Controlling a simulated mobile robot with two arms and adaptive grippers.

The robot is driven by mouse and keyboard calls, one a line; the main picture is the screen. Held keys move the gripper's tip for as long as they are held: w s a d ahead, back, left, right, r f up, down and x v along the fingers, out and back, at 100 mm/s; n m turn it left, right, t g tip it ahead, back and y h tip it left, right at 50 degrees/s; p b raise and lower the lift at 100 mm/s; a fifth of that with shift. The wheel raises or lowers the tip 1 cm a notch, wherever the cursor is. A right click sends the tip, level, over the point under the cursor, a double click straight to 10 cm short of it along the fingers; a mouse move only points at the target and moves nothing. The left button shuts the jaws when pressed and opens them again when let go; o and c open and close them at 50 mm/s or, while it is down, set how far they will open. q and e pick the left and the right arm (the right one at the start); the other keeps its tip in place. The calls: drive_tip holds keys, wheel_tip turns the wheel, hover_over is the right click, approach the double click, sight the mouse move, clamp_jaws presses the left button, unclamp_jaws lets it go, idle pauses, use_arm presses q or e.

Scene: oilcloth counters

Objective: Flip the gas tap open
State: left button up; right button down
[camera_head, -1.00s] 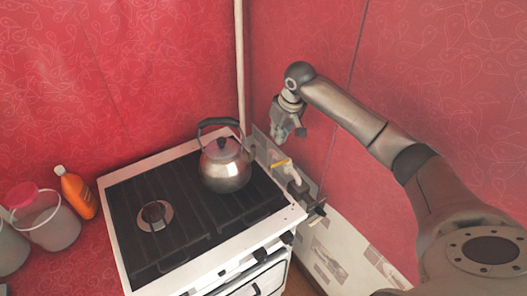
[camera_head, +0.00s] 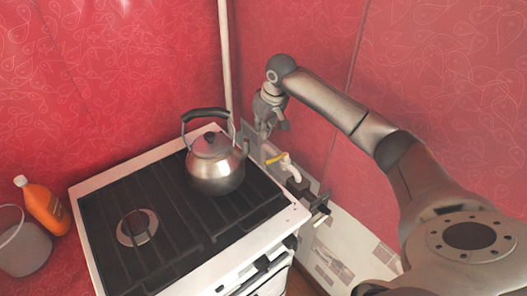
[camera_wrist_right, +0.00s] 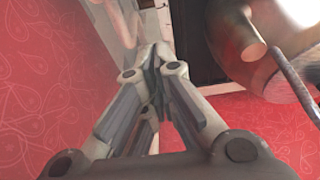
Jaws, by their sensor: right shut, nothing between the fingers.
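The gas tap has a yellow lever (camera_head: 276,159) on a pale pipe fitting (camera_head: 291,169), low on the right wall behind the stove's right edge. The lever slants up to the right. My right gripper (camera_head: 264,133) is shut and empty, pointing down just above and slightly left of the lever. I cannot tell whether it touches the lever. In the wrist view the closed fingers (camera_wrist_right: 153,62) meet in the middle, and the tap cannot be made out there. My left gripper is not in view.
A steel kettle (camera_head: 215,172) stands on the stove (camera_head: 105,255), close to the left of my right gripper; its metal body (camera_wrist_right: 250,68) fills the wrist view's upper right. A vertical pipe (camera_head: 225,60) runs up the corner. An orange bottle (camera_head: 45,208) is far left.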

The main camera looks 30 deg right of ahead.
sight(276, 159)
drive_tip(key=p+x, duration=0.1)
drive_tip(key=x, duration=0.8)
drive_tip(key=shift+f+p, duration=0.15)
drive_tip(key=shift+p, duration=0.15)
drive_tip(key=s+p, duration=0.2)
drive_tip(key=s, duration=0.1)
drive_tip(key=shift+s+d, duration=0.15)
drive_tip(key=shift+s, duration=0.15)
